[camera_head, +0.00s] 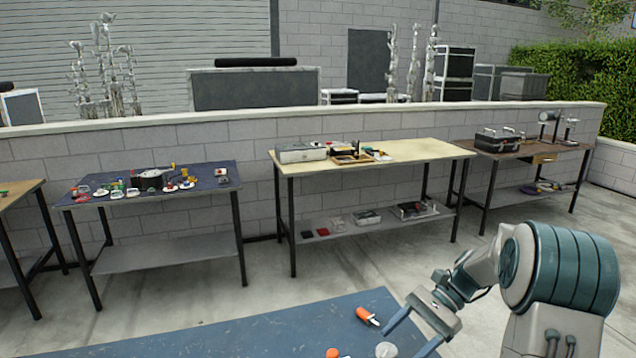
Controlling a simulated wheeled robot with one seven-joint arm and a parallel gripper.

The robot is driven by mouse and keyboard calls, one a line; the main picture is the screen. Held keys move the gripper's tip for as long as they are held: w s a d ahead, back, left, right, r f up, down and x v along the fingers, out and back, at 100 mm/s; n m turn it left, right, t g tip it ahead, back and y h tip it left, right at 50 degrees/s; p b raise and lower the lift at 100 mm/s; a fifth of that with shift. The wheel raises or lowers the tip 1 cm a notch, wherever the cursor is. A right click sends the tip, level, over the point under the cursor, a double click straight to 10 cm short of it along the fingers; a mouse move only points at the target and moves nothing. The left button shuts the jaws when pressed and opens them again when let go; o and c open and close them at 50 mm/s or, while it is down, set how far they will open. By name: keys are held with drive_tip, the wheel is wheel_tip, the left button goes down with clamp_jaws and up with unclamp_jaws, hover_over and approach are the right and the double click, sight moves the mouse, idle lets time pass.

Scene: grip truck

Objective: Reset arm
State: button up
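My arm comes in at the lower right, bent, with its end pointing down and to the left. My gripper (403,343) is open, its two fingers spread apart above the right end of the near blue table (250,330). Nothing shows between the fingers. An orange-handled item (368,316) with a pale tip lies on the table just left of the upper finger. A round whitish object (386,350) lies below that finger at the picture's bottom edge. Another orange item (332,353) is cut off by the bottom edge.
A dark-topped table (215,175) with small coloured items, a cream-topped table (420,152) with boxes and tools, and a brown-topped table (545,150) with a black case (498,140) stand along a block wall (150,145). Concrete floor (330,268) lies clear between.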

drive_tip(key=s+a+r+n+t+h, duration=0.1)
drive_tip(key=s+n+t+h, duration=0.3)
drive_tip(key=s, duration=0.5)
drive_tip(key=s+a+r+n+t+h, duration=0.2)
drive_tip(key=s+r+n+t+h, duration=0.2)
drive_tip(key=s, duration=0.5)
drive_tip(key=n+h, duration=0.2)
drive_tip(key=n, duration=0.1)
drive_tip(key=shift+r, duration=0.2)
